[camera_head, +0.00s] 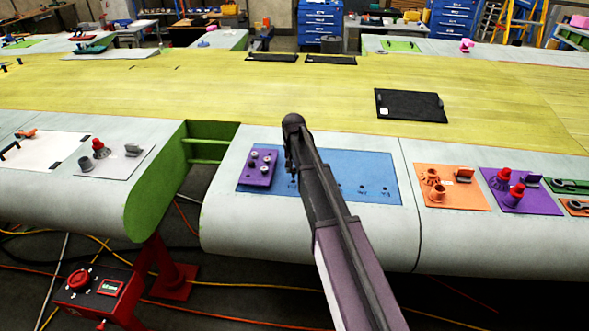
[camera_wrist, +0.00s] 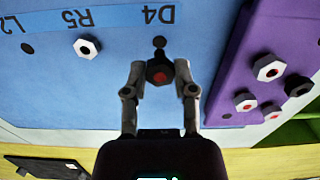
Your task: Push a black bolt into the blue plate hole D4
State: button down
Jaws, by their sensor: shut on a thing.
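The blue plate (camera_wrist: 100,100) fills much of the wrist view, with the labels D4, R5 and L2 upside down. My gripper (camera_wrist: 160,72) is shut on a black bolt (camera_wrist: 159,76), whose hex head with a red centre faces the camera. The dark hole D4 (camera_wrist: 158,42) shows just above the bolt, beside its label. The bolt's shank is mostly hidden, and I cannot tell whether its tip touches the plate.
A silver nut-like bolt (camera_wrist: 87,47) sits at R5, and a dark open hole (camera_wrist: 27,48) is by L2. A purple block (camera_wrist: 228,85) with several bolts stands close on the right. Orange (camera_head: 452,200) and purple (camera_head: 540,208) mats with parts lie right in the head view.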

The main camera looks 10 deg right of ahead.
aim_at(293, 176)
jog(key=shift+f+b, duration=0.4)
jog(key=shift+f, duration=0.3)
jog(key=shift+f, duration=0.15)
dwell(0.3)
jog(key=shift+f+b, duration=1.05)
jog(key=shift+b, duration=0.15)
jog(key=shift+c, duration=1.7)
grip_release()
jog(key=shift+r, duration=0.1)
